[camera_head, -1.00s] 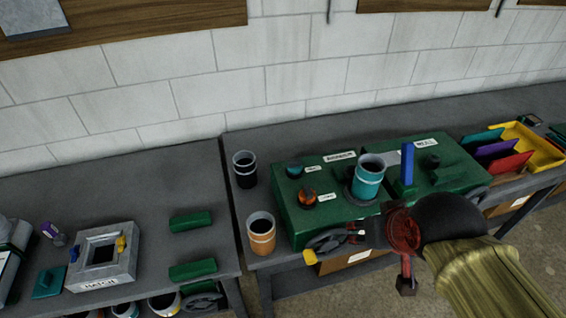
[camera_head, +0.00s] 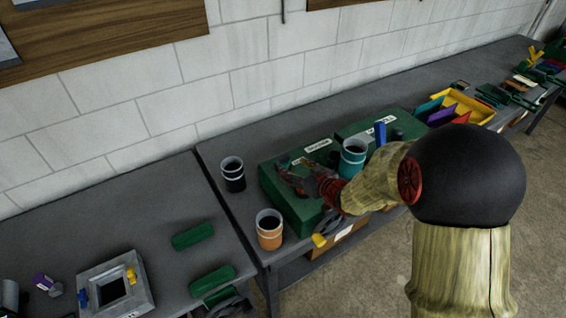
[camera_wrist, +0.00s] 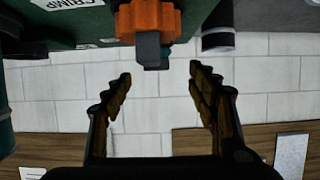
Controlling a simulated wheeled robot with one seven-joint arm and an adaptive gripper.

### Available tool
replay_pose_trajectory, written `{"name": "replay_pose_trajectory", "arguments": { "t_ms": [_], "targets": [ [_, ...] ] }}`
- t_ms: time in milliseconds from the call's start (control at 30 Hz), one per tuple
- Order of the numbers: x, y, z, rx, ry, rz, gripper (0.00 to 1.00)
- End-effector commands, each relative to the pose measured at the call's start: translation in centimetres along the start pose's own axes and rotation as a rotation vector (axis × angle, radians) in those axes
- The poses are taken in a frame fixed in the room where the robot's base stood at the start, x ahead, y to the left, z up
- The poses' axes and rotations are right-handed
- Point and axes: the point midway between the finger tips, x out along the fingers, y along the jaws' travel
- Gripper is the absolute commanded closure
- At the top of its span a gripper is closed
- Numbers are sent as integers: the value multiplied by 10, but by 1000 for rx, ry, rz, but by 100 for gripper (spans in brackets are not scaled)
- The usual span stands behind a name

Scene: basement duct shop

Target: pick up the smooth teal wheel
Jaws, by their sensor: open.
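A small round teal knob on the left part of the green box (camera_head: 289,207) is the likeliest smooth teal wheel, seen in the earlier head view. My gripper reaches over the left part of the box. In the wrist view my gripper (camera_wrist: 159,72) is open, with nothing between its fingers. An orange knob (camera_wrist: 163,18) with a grey pointer shows just beyond the fingertips, near a white "CRIMP" label (camera_wrist: 70,4).
A black cup (camera_head: 232,180) and an orange cup (camera_head: 269,236) stand left of the box. A teal cup (camera_head: 353,165) and an upright blue piece (camera_head: 380,134) are at its right. A yellow bin (camera_head: 470,107) stands farther right. A grey square frame (camera_head: 90,272) is on the left table.

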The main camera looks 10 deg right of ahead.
Motion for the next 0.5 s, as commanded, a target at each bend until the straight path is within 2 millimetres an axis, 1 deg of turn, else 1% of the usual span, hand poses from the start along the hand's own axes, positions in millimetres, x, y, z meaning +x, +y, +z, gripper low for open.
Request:
{"name": "replay_pose_trajectory", "arguments": {
  "t_ms": [100, 267, 500],
  "targets": [
    [14, -1, 1, -1, 1, -3, 42],
    [29, 1, -1, -1, 1, -1, 42],
    [62, 4, -4, -1, -1, -1, 42]
  ]
}}
